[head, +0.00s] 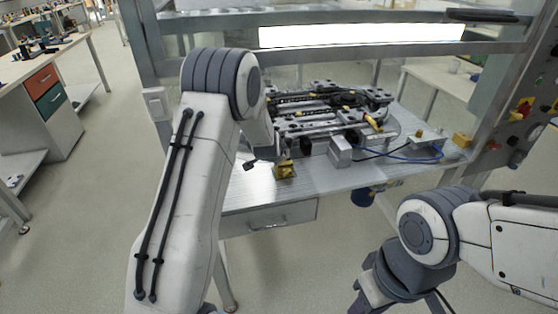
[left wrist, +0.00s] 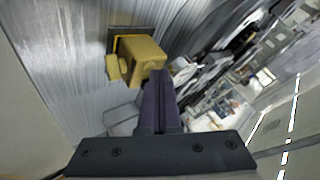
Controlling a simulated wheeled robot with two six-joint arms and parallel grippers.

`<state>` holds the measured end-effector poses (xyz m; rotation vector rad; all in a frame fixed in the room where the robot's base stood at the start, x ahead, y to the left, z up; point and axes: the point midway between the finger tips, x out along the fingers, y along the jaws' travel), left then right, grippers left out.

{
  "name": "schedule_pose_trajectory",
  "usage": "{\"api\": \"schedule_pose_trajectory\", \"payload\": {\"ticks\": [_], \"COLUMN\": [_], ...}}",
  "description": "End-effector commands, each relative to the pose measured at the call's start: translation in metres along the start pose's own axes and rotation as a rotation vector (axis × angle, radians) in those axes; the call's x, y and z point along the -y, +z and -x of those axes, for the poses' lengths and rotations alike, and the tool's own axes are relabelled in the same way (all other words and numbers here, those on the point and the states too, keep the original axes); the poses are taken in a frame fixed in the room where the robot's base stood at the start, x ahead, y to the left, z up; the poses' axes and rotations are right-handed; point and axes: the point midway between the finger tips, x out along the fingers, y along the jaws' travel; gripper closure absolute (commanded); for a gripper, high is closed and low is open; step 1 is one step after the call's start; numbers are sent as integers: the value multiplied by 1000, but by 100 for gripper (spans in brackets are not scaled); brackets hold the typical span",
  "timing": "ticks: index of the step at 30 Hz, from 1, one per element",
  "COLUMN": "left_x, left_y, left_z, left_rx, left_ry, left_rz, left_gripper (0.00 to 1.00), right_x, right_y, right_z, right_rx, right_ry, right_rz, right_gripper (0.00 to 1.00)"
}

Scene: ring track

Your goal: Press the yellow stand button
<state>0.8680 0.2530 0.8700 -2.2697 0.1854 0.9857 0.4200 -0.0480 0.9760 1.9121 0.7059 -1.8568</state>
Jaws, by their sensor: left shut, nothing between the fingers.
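A small yellow stand (head: 285,169) sits on the front left part of the metal table, beside my left gripper (head: 251,164). In the left wrist view this yellow block (left wrist: 142,60) rests on a dark base, with a smaller yellow piece on its left side. My left gripper (left wrist: 158,85) is shut and empty. Its fingertips are very close to the block's lower right side; I cannot tell if they touch. My left arm hides most of this gripper in the head view. My right gripper (head: 362,300) hangs low in front of the table, partly cut off, its fingers unclear.
The metal table (head: 245,195) carries a dark mechanical assembly (head: 320,105), a grey block (head: 341,150) and a blue cable (head: 400,157). Another yellow block (head: 462,140) stands at the right end. A frame post with buttons (head: 520,110) rises at the right. The table's front left strip is clear.

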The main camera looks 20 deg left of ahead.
Motion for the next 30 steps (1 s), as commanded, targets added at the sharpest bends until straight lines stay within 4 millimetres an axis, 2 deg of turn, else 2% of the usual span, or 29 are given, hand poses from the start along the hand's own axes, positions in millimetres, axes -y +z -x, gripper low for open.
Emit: {"api": "schedule_pose_trajectory", "payload": {"ticks": [8,20,30], "left_x": [7,8,24], "left_y": [-7,-8,-24], "left_z": [10,11,34], "left_rx": [1,1,1], "left_ry": [1,1,1], "left_rz": [0,0,1], "left_gripper": [100,100,100], "right_x": [1,1,3], "right_y": [-1,-1,-2], "right_z": [16,17,47], "right_rx": [0,0,0], "right_ry": [0,0,0], "right_rz": [0,0,0], "right_gripper": [59,59,59]}}
